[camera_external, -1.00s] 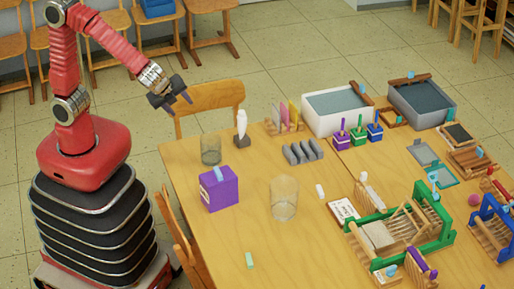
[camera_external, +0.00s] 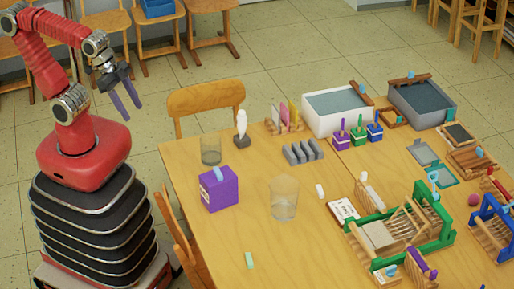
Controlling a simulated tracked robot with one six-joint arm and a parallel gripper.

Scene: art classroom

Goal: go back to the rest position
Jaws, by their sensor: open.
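My gripper (camera_external: 126,101) hangs at the end of my folded red arm, beyond the left edge of the table and above the floor. Its two dark fingers point down and a little right. They are apart with nothing between them. The gripper is clear of the wooden chair (camera_external: 205,97) at the table's far left side and touches nothing.
The wooden table (camera_external: 335,262) holds a purple box (camera_external: 219,188), two glass jars (camera_external: 284,198) (camera_external: 211,149), a grey rack (camera_external: 303,152), two basins (camera_external: 337,110) (camera_external: 421,101) and a green wooden frame (camera_external: 440,225). Several chairs line the back. The floor (camera_external: 160,90) around the gripper is clear.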

